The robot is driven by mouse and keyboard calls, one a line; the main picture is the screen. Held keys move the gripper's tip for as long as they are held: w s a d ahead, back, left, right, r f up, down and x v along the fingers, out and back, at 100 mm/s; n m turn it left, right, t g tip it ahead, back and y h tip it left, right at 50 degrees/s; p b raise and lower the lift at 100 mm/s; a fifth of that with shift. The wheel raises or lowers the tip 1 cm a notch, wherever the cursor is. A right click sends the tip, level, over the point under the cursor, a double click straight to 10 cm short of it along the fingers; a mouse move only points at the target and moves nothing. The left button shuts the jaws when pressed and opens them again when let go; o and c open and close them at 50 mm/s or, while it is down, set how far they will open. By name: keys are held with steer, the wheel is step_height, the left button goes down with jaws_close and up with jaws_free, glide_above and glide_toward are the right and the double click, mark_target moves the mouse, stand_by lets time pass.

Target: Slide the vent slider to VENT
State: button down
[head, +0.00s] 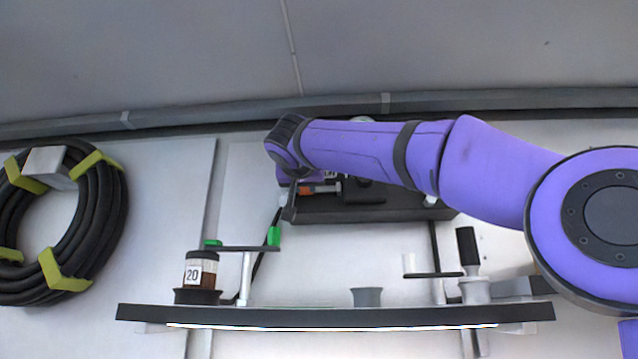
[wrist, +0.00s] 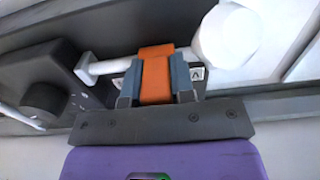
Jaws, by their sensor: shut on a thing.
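The vent slider (wrist: 156,72) is an orange block on a pale horizontal rod (wrist: 105,67). My gripper (wrist: 155,84) is shut on it, with a grey finger on each side. A white round end (wrist: 228,38) of the rod is just right of the slider. A small white label (wrist: 197,74) shows partly beside the right finger; most of its lettering is hidden. In the head view a bit of the orange slider (head: 306,189) shows beside my gripper (head: 290,207), at the left end of the dark panel (head: 400,213).
A dark round knob (wrist: 42,97) sits left of the slider. Below the panel, a shelf (head: 330,313) holds a brown jar marked 20 (head: 200,270), a grey cup (head: 367,297) and a black-handled tool (head: 467,248). A coiled hose (head: 112,215) hangs at the left.

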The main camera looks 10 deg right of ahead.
steer(key=shift+a, duration=0.4)
steer(key=c, duration=1)
jaws_free()
steer(key=shift+w+a, duration=0.1)
steer(key=shift+a, duration=0.1)
steer(key=shift+o, duration=0.2)
steer(key=s+a, duration=0.2)
steer(key=s, duration=0.8)
steer(key=shift+s, duration=0.35)
